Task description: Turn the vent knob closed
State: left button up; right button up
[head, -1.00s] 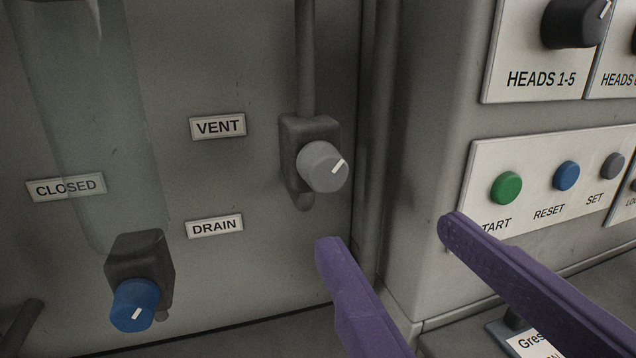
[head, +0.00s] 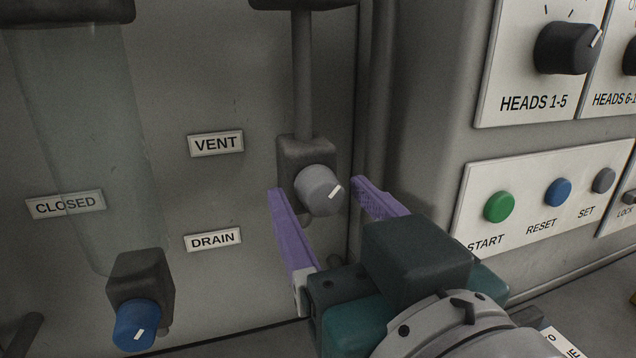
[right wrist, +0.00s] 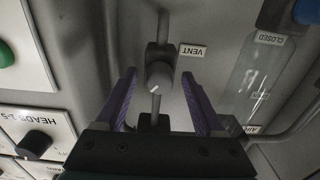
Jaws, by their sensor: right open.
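The vent knob (head: 319,191) is a round grey knob with a white pointer line, on a dark valve body below a vertical pipe. Its pointer slants to the upper right in the head view. The VENT label (head: 216,144) is to its left. My right gripper (head: 316,190) is open, with one purple finger on each side of the knob. In the right wrist view the knob (right wrist: 160,77) shows between the two spread fingers, with a gap on both sides. I cannot tell whether the fingertips reach as deep as the knob. My left gripper is not in view.
A blue knob (head: 137,325) sits lower left, below a glass tube. The DRAIN label (head: 213,240) and CLOSED label (head: 65,204) are on the panel. To the right are the green START button (head: 499,206), blue RESET button (head: 558,191) and HEADS 1-5 dial (head: 567,47).

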grip_shut()
dwell(0.6)
